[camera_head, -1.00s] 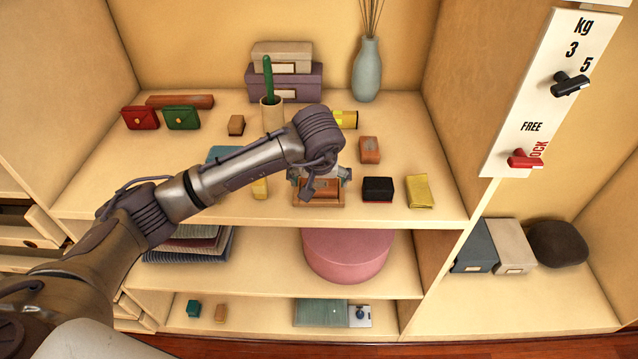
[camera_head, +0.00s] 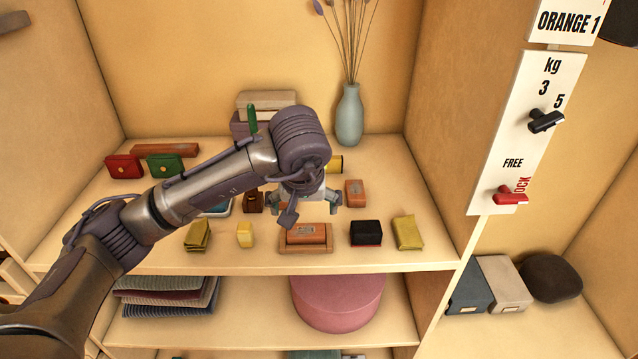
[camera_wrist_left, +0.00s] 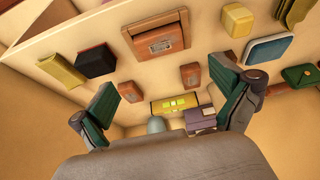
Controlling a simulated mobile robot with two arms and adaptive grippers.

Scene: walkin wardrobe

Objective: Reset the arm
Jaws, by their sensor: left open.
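My left arm comes in from the left in the head view and reaches over the upper shelf. My left gripper (camera_head: 305,205) is above the shelf, behind the wooden tray (camera_head: 283,248), its fingers partly hidden by my wrist. In the left wrist view the gripper (camera_wrist_left: 163,80) has its two green-padded fingers wide apart with nothing between them. An orange-brown block (camera_head: 306,233) lies in the tray; it also shows in the left wrist view (camera_wrist_left: 158,46), apart from the fingers. My right gripper is not in view.
On the shelf stand a black box (camera_head: 366,232), a yellow packet (camera_head: 408,232), a brown block (camera_head: 355,193), red (camera_head: 124,166) and green (camera_head: 165,166) purses and a vase (camera_head: 349,115). A panel with levers (camera_head: 525,130) is at the right. The shelf's right end is mostly bare.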

